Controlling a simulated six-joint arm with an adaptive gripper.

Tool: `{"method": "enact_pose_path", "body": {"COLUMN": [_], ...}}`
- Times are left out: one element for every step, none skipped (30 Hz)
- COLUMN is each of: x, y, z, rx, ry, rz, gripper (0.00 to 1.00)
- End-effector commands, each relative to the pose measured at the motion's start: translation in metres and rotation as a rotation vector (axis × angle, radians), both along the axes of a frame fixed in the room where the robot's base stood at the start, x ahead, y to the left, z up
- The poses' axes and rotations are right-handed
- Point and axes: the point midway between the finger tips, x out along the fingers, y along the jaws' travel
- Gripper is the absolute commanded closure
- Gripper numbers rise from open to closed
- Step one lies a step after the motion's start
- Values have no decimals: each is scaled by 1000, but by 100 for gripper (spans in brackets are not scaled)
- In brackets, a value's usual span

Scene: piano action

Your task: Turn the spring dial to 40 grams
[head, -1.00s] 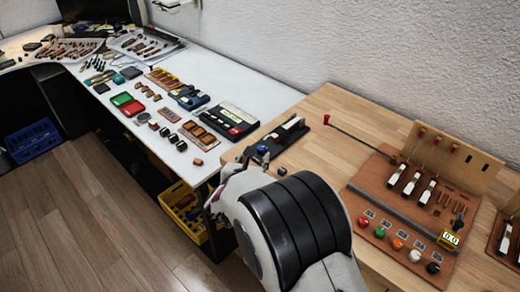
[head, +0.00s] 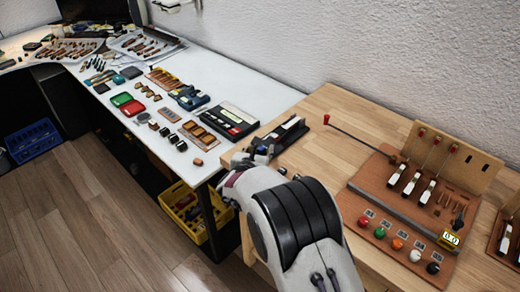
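A brown action board (head: 400,215) stands on the wooden bench at the right. Along its front is a row of coloured knobs, including a red one (head: 363,221) and a black one (head: 433,268), with small labels too small to read. A yellow-framed display (head: 449,239) on it appears to read 0.0. I cannot tell which part is the spring dial. My gripper (head: 262,150) is at the bench's left end, beside a small dark device with white parts (head: 290,131). My arm hides part of this area, and the fingers are too small to read.
A thin dark rod (head: 362,139) with a red end reaches left from the board. A white table (head: 262,95) with trays, cases and small parts adjoins the bench. Yellow (head: 187,212) and blue (head: 34,140) crates sit below.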

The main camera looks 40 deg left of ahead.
Motion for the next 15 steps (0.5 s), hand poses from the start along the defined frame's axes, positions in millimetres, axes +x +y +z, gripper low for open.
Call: {"method": "enact_pose_path", "body": {"x": [1, 1, 2, 2, 2, 2, 2, 2, 2, 2, 2, 2, 2, 2, 2], "y": [0, 1, 1, 1, 1, 1, 1, 1, 1, 1, 1, 1, 1, 1, 1], "z": [-1, -1, -1, -1, -1, -1, -1, -1, -1, -1, -1, -1, -1, -1, -1], "rx": [0, 0, 0, -1, -1, -1, -1, -1, -1, -1, -1, -1, 0, -1, 0], "ry": [0, 0, 0, 0, 0, 0, 0, 0, 0, 0, 0, 0, 0, 0, 0], "rz": [0, 0, 0, 0, 0, 0, 0, 0, 0, 0, 0, 0, 0, 0, 0], "gripper": [63, 63, 63, 63, 63, 63, 63, 63, 63, 63, 63, 71, 78, 86, 97]}}
